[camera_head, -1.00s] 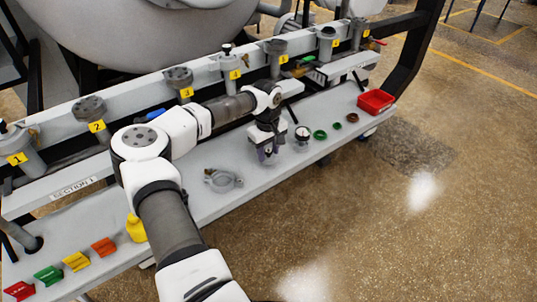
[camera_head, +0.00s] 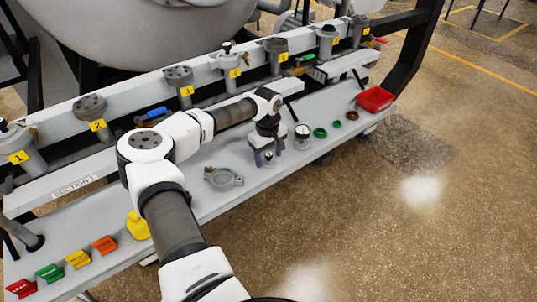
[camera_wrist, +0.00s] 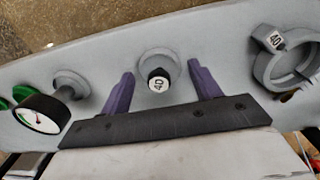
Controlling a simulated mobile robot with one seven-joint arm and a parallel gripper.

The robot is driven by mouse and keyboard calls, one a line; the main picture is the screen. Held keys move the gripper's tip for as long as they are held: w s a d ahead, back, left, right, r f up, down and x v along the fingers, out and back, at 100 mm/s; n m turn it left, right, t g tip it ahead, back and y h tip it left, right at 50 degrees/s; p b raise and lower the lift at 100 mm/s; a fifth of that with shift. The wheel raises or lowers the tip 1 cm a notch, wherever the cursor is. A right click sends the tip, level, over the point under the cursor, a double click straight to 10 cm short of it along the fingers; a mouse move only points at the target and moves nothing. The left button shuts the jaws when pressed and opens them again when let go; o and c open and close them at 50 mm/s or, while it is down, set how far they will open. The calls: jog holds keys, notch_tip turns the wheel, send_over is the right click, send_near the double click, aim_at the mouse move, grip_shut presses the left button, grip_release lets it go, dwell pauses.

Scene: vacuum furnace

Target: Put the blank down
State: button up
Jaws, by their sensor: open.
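In the head view my gripper (camera_head: 265,154) is low over the shelf, between the clamp and the gauge, and largely hides the blank there.
A grey clamp (camera_head: 224,179) labelled 40 lies left of my gripper; a round gauge (camera_head: 303,134) stands to its right. Green rings (camera_head: 320,133) and a red bin (camera_head: 375,100) are farther right. Numbered ports (camera_head: 180,85) line the rail behind. Coloured tags (camera_head: 48,273) lie front left.

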aim_at(268, 155)
notch_tip(268, 155, up, 8)
jog(key=shift+a+f+b, duration=0.1)
jog(key=shift+b, duration=0.45)
